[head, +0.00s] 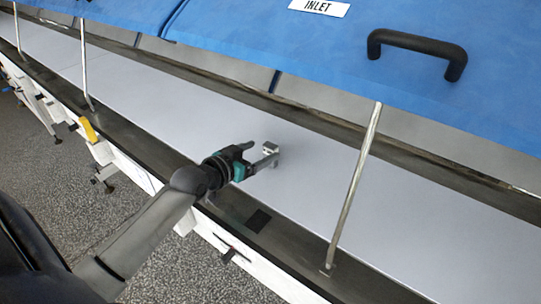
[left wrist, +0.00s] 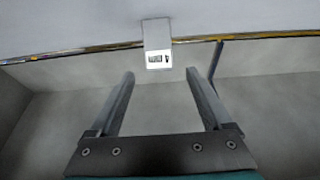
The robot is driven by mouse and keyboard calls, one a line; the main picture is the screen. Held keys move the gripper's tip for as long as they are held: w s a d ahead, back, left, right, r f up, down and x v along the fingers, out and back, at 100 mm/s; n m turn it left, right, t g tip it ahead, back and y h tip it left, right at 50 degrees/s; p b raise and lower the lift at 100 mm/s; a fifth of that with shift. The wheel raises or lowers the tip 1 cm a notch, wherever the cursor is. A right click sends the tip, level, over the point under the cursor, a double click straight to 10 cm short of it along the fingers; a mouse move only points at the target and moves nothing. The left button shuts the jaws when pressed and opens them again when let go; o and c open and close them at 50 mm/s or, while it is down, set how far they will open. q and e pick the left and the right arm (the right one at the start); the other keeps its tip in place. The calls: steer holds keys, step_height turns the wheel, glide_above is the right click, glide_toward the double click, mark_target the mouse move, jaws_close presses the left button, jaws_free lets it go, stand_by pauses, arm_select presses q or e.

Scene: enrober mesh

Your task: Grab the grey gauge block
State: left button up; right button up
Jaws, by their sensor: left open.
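The grey gauge block (head: 270,147) is a small pale block on the light grey belt surface (head: 330,185), under the raised blue cover. In the left wrist view the block (left wrist: 156,35) shows a white end face with a dark marking. It lies just beyond the fingertips, in line with the gap between them. My left gripper (head: 263,154) is open and reaches over the near rail towards the block. In the left wrist view its two fingers (left wrist: 159,74) are apart with nothing between them. I cannot tell how far the tips are from the block. My right gripper is out of view.
A blue cover (head: 290,45) with a black handle (head: 418,48) and an INLET label overhangs the far side. A thin metal rod (head: 354,185) stands to the right of my gripper. The dark near rail (head: 300,250) runs below my wrist. The belt around the block is clear.

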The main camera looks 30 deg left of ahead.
mark_target(268, 148)
arm_select(q)
steer(key=shift+b+x, duration=0.4)
steer(key=shift+x, duration=2.25)
steer(key=shift+f, duration=0.15)
steer(key=shift+c, duration=0.4)
jaws_close()
